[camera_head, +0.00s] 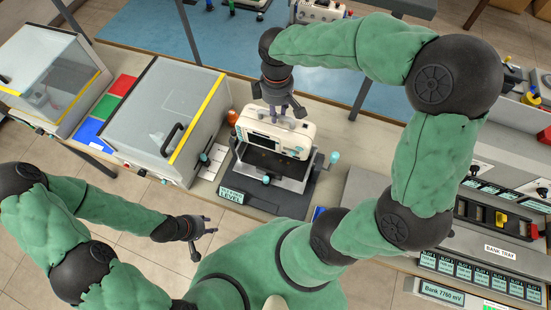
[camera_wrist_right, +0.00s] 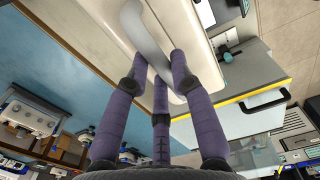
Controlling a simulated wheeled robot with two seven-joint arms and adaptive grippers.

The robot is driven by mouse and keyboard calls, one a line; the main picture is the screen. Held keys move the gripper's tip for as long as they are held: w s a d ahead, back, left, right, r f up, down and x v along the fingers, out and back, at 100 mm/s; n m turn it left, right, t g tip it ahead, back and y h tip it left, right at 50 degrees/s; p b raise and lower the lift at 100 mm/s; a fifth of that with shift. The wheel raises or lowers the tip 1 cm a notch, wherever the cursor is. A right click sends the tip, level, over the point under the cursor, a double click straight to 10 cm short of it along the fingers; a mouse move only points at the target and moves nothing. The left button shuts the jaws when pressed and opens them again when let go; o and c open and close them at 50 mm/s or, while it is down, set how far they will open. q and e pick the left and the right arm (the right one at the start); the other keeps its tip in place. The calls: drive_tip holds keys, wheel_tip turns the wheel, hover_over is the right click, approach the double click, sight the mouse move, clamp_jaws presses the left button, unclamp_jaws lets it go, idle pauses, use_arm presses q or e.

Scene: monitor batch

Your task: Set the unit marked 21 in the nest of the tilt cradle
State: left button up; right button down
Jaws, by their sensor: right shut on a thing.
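A white monitor unit (camera_head: 297,138) with a small dark screen hangs upright over or at the tilt cradle (camera_head: 292,183); it also shows close up in the right wrist view (camera_wrist_right: 105,32). I cannot read a 21 on it. My right gripper (camera_head: 279,110) is shut on the unit's top handle (camera_wrist_right: 143,38). The dark cradle recess shows below the unit's front; I cannot tell whether the unit's base touches the nest, since its underside is hidden. My left gripper (camera_head: 209,226) is empty, its fingers apart, left of the cradle and low.
An orange beacon (camera_head: 232,116) is close to the unit. A bank tray (camera_head: 497,250) is at right.

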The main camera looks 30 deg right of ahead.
drive_tip(key=f, duration=0.1)
drive_tip(key=f+b, duration=0.2)
drive_tip(key=shift+w+f, duration=0.25)
drive_tip(key=shift+f, duration=0.15)
drive_tip(key=shift+s+f+b, duration=0.1)
drive_tip(key=shift+f+b, duration=0.25)
drive_tip(key=shift+f, duration=0.3)
drive_tip(key=shift+f+b, duration=0.8)
drive_tip(key=shift+f, duration=4.25)
drive_tip(key=c, duration=1.5)
unclamp_jaws()
drive_tip(key=shift+f, duration=0.15)
drive_tip(key=o, duration=0.4)
